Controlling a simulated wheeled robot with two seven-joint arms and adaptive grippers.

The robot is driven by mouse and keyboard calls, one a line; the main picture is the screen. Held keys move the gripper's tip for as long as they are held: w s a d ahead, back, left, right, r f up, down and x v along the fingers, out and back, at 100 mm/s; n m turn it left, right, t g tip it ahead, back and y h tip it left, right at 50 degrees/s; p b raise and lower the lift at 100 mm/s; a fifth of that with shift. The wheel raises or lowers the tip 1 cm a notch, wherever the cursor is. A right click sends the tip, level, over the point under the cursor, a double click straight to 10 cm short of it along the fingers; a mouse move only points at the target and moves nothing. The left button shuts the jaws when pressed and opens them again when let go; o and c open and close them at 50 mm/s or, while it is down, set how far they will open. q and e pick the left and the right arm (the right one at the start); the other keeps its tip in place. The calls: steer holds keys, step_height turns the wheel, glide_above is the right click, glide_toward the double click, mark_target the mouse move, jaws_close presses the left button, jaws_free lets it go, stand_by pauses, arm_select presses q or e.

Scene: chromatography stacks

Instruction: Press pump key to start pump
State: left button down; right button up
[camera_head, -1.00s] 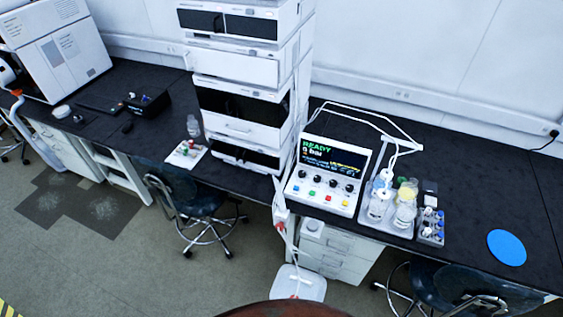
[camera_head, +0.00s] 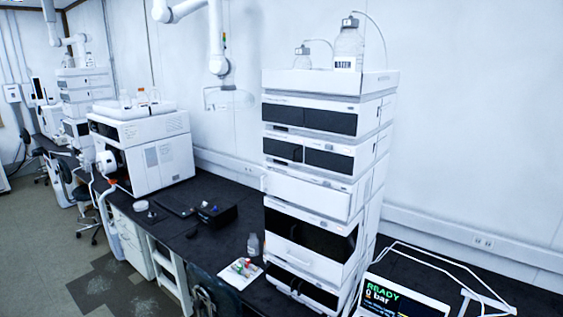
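The pump control box is at the bottom right, cut off by the lower edge. Its screen (camera_head: 382,300) shows "READY" and "0 bar" in light letters on black. The keys below the screen are out of view, so the pump key cannot be seen. A tall white chromatography stack (camera_head: 312,195) with dark front panels stands just left of the box. Bottles (camera_head: 348,50) with tubing stand on top of the stack. Neither of my grippers is in view.
The black bench (camera_head: 215,240) runs along the wall. A small white tray (camera_head: 240,272) with coloured caps and a clear bottle (camera_head: 253,244) are left of the stack. A large white instrument (camera_head: 145,150) stands further left. A chair (camera_head: 212,292) is at the front edge.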

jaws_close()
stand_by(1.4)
